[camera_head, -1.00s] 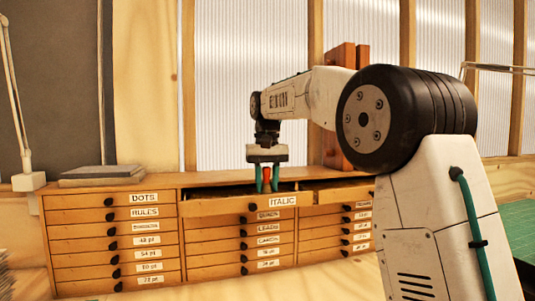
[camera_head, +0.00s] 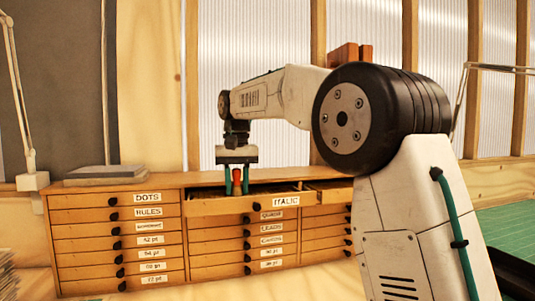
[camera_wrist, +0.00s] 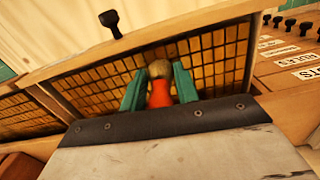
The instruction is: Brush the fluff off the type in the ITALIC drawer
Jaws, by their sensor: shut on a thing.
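The ITALIC drawer (camera_head: 225,207) is pulled open in the middle of the wooden cabinet. The wrist view shows its front panel (camera_wrist: 180,40) with a black knob, and many small compartments of tan type (camera_wrist: 215,60). My gripper (camera_head: 237,182), with green fingers, is over the left part of this drawer. It is shut on a red-orange object with a rounded tan end (camera_wrist: 160,70), seemingly the brush, which also shows as a small red patch in the head view (camera_head: 237,175). I cannot tell whether the brush touches the type. I cannot make out any fluff.
A second drawer (camera_head: 330,194) stands open to the right, partly behind my arm. The cabinet's other drawers are closed, with knobs and labels such as DOTS and RULES (camera_head: 148,212). Grey slabs (camera_head: 105,173) lie on the cabinet top at left, beside a lamp (camera_head: 32,180).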

